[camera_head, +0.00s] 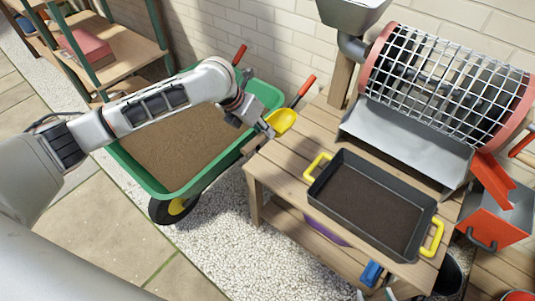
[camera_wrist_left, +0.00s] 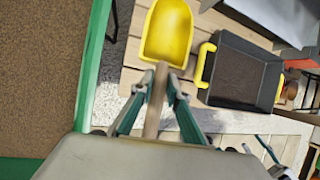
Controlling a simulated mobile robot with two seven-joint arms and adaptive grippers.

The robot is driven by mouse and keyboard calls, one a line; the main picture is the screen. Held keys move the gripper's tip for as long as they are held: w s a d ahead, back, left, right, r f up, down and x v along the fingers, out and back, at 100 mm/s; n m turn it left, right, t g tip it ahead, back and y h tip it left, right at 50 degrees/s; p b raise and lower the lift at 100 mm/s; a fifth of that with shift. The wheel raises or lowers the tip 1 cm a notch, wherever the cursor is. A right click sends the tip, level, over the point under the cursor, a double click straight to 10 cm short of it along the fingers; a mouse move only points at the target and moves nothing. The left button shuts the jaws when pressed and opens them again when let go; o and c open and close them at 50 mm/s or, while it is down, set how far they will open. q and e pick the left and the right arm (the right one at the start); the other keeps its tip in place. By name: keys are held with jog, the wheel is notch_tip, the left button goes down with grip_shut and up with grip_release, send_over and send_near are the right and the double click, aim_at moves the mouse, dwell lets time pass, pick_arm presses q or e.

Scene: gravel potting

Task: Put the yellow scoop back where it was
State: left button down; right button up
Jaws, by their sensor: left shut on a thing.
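The yellow scoop (camera_head: 284,121) is held by its wooden handle in my left gripper (camera_head: 262,130), at the back left corner of the wooden table (camera_head: 285,155). In the left wrist view the fingers of my left gripper (camera_wrist_left: 160,88) close around the handle, and the scoop's bowl (camera_wrist_left: 167,32) points away and looks empty. Table planks show beneath it; whether it touches them I cannot tell. What seems to be part of my right gripper (camera_head: 380,294) shows at the bottom edge, cut off, its fingers unclear.
A dark tray (camera_head: 325,203) with yellow handles and soil stands on the table. Behind it is a mesh drum sieve (camera_head: 440,85) with a metal chute. A green wheelbarrow (camera_head: 150,180) full of soil stands left of the table. An orange container (camera_head: 492,215) is at right.

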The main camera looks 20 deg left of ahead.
pick_arm(q)
jog(key=f+b, duration=0.1)
jog(key=f, duration=0.4)
jog(key=f+b, duration=0.1)
jog(key=f, duration=0.3)
jog(key=shift+s+f, duration=0.2)
jog(key=shift+f, duration=0.15)
notch_tip(320, 180, down, 3)
jog(key=shift+w+r+b, duration=0.15)
jog(key=shift+r+b, duration=0.05)
jog(key=shift+b, duration=0.45)
jog(key=shift+r, duration=0.15)
jog(key=c, duration=2)
grip_release()
jog(key=shift+o, duration=0.2)
pick_arm(e)
jog(key=a, duration=0.1)
jog(key=w+r, duration=0.1)
jog(key=a+y, duration=0.1)
jog(key=shift+w+a+r+t, duration=0.25)
jog(key=shift+a+r+t, duration=0.05)
jog(key=shift+t, duration=0.1)
pick_arm(q)
jog(key=shift+r, duration=0.1)
pick_arm(e)
jog(key=shift+s+f, duration=0.1)
